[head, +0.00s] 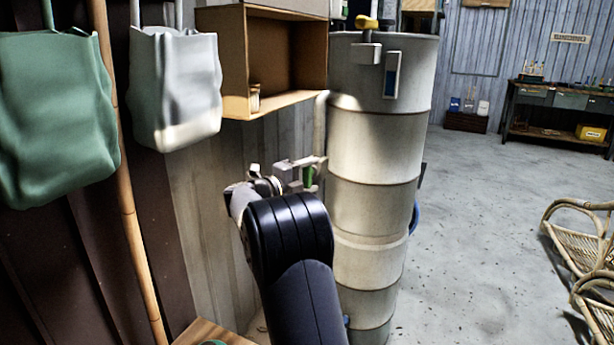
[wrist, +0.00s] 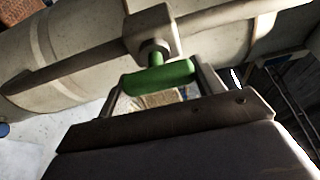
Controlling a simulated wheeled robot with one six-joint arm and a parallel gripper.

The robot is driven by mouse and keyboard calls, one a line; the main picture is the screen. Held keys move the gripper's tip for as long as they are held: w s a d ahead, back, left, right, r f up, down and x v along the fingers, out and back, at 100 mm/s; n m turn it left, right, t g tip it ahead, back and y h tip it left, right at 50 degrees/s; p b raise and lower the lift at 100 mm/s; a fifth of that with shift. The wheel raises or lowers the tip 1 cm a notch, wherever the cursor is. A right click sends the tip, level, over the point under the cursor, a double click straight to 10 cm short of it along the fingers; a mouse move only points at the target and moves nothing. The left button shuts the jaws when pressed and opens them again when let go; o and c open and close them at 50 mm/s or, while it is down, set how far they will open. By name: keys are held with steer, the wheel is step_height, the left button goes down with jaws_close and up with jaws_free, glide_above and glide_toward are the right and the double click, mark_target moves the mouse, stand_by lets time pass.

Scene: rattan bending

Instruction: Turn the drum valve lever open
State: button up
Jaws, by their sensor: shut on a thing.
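The tall pale drum (head: 376,150) stands upright right of centre in the head view, and its curved side (wrist: 70,55) shows in the wrist view. The green valve lever (wrist: 158,77) sits on a short stem under a grey valve block (wrist: 152,33) on a pipe (wrist: 75,72). In the wrist view the lever lies roughly along the pipe. My gripper (wrist: 163,88) is shut on the lever, one finger at each side. In the head view my gripper (head: 304,172) is beside the drum's left side, with a bit of the green lever (head: 308,177) showing.
A wooden box shelf (head: 268,60) hangs left of the drum above my arm. Green (head: 55,115) and white (head: 175,85) bags hang at the left near a bamboo pole (head: 122,200). Rattan chairs (head: 585,240) stand at the right. The floor between is clear.

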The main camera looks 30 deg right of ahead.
steer(key=shift+w+a+r, duration=0.1)
steer(key=shift+w+r, duration=0.05)
steer(key=shift+r, duration=0.25)
steer(key=o, duration=0.7)
steer(key=shift+c, duration=0.2)
steer(key=o, duration=0.3)
steer(key=shift+w+f, duration=0.1)
steer(key=shift+f, duration=0.1)
steer(key=a, duration=0.3)
steer(key=s+a+p, duration=0.1)
steer(key=a, duration=0.3)
steer(key=a+p, duration=0.1)
steer(key=a, duration=0.2)
steer(key=shift+s+a+r, duration=0.1)
steer(key=shift+s+a, duration=0.25)
steer(key=shift+a, duration=0.05)
steer(key=shift+d, duration=0.1)
steer(key=d, duration=0.3)
steer(key=w+d+b, duration=0.1)
steer(key=d, duration=0.3)
steer(key=d+b, duration=0.1)
steer(key=d, duration=0.3)
steer(key=shift+w+f, duration=0.2)
steer(key=shift+f, duration=0.05)
steer(key=shift+a, duration=0.1)
steer(key=shift+a, duration=0.1)
